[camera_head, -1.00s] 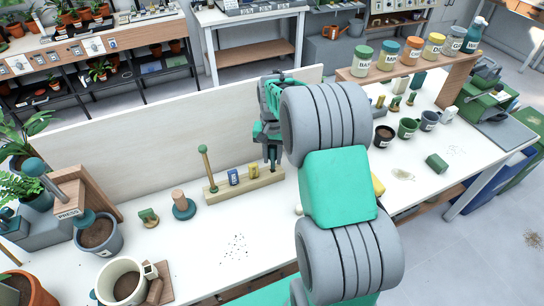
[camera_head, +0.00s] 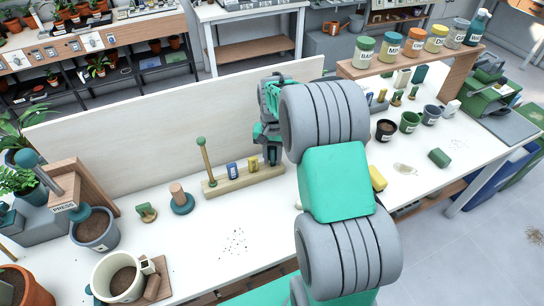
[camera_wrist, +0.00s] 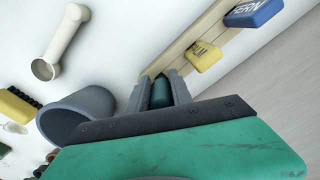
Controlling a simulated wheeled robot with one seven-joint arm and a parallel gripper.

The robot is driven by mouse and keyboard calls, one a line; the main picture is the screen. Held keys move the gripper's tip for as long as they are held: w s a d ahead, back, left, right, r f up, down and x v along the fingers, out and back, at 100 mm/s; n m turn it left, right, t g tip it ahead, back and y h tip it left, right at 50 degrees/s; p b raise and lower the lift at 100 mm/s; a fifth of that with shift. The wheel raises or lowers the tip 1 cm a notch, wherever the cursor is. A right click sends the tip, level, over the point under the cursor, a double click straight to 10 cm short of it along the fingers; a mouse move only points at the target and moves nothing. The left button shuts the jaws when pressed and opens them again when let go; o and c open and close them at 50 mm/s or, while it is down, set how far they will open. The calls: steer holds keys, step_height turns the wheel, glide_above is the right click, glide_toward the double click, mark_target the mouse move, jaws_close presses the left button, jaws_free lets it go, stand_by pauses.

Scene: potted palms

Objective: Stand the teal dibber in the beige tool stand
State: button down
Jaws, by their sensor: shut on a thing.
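The beige tool stand (camera_head: 222,186) is a long, low wooden block on the white bench. A stick with a green ball top (camera_head: 203,160) stands at its left end, with a blue label (camera_head: 232,171) and a yellow label (camera_head: 253,165) beside it. My gripper (camera_head: 271,157) is at the stand's right end. In the wrist view it is shut on the teal dibber (camera_wrist: 160,93), whose dark teal body shows between the fingers. The stand (camera_wrist: 186,42) runs away from the fingertips there. The dibber's lower end is hidden, so I cannot tell whether it is in the stand.
A white backboard (camera_head: 150,125) rises behind the stand. In the wrist view, a grey pot (camera_wrist: 75,115) and a cream tube-like object (camera_wrist: 62,42) are near my gripper. A yellow block (camera_head: 377,178) lies right of my arm.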

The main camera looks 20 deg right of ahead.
mark_target(273, 148)
steer(key=shift+f, duration=0.45)
steer(key=c, duration=0.6)
jaws_free()
steer(key=shift+r+p, duration=2.3)
steer(key=shift+r, duration=1.75)
